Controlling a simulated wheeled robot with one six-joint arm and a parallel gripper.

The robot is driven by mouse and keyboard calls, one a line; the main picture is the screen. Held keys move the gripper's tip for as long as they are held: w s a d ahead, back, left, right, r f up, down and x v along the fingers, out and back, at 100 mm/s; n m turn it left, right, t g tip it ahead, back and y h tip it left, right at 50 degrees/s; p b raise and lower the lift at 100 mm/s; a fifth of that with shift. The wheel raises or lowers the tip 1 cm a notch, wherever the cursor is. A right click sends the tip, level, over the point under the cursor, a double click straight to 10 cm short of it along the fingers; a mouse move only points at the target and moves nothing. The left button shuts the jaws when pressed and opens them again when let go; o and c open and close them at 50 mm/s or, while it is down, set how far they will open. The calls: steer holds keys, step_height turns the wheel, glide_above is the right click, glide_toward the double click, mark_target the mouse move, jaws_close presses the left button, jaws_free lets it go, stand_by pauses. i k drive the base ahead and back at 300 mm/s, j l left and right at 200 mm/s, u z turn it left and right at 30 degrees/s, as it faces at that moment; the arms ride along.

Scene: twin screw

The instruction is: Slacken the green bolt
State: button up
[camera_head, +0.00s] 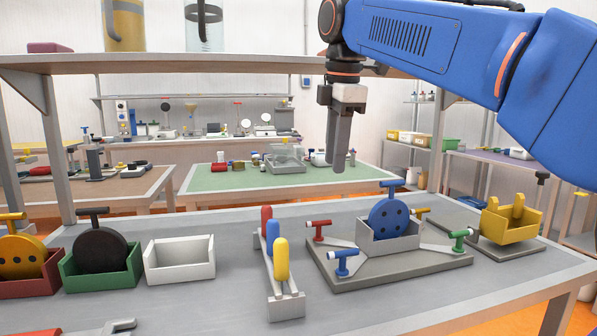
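A red bolt (319,230), a blue bolt (346,261) and a yellow bolt (420,214) are around the holder. My gripper (338,168) points down, well above the table, up and left of the green bolt and apart from everything. Its fingers overlap in this view, so their opening is unclear.
Left on the table are a white tray (180,272), a green tray (100,286) with a dark disc and a red tray (30,287) with a yellow disc. A rack (286,306) holds coloured handles. A yellow holder (510,234) stands right. A shelf (180,63) runs above.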

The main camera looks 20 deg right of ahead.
mark_target(460, 235)
steer(key=k, duration=1)
